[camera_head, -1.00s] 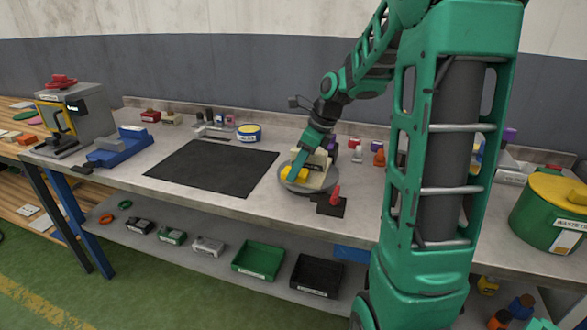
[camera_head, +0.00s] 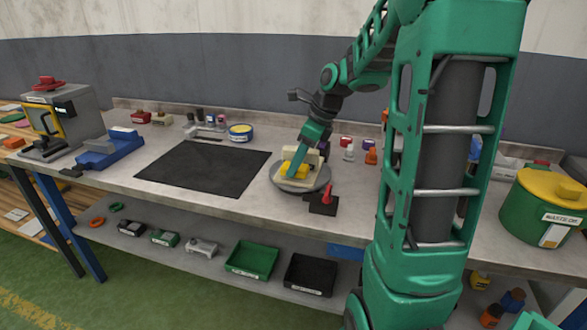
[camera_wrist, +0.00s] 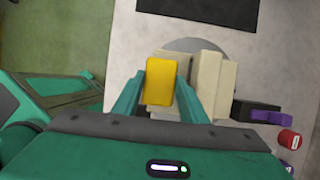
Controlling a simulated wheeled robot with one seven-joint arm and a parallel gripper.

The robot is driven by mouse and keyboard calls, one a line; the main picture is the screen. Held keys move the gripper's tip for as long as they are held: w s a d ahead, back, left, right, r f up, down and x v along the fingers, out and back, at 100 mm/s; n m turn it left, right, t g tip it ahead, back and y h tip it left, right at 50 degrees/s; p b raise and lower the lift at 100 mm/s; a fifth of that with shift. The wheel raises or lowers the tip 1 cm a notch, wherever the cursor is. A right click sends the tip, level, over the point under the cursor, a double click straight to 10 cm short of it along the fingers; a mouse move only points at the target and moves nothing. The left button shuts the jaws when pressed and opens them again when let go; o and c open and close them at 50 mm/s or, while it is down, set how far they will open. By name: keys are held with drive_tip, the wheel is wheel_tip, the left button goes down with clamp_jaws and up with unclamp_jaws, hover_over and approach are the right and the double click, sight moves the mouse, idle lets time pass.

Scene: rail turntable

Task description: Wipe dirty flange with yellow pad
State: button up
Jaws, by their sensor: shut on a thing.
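My gripper (camera_head: 303,158) is shut on the yellow pad (camera_head: 294,170); in the wrist view the pad (camera_wrist: 161,81) sits between the two green fingers. The pad is at a cream block-shaped part (camera_head: 313,158) on a round grey turntable (camera_head: 316,183). In the wrist view the cream part (camera_wrist: 210,80) stands just right of the pad, and the grey disc (camera_wrist: 228,47) shows behind it. I cannot tell whether the pad touches the cream part. No dirt on a flange face can be made out.
A black mat (camera_head: 203,168) lies to the left. Small bottles (camera_head: 370,155) stand behind to the right. A green waste bin with yellow lid (camera_head: 541,211) is at far right.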

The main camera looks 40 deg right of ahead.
drive_tip(key=shift+r, duration=2.9)
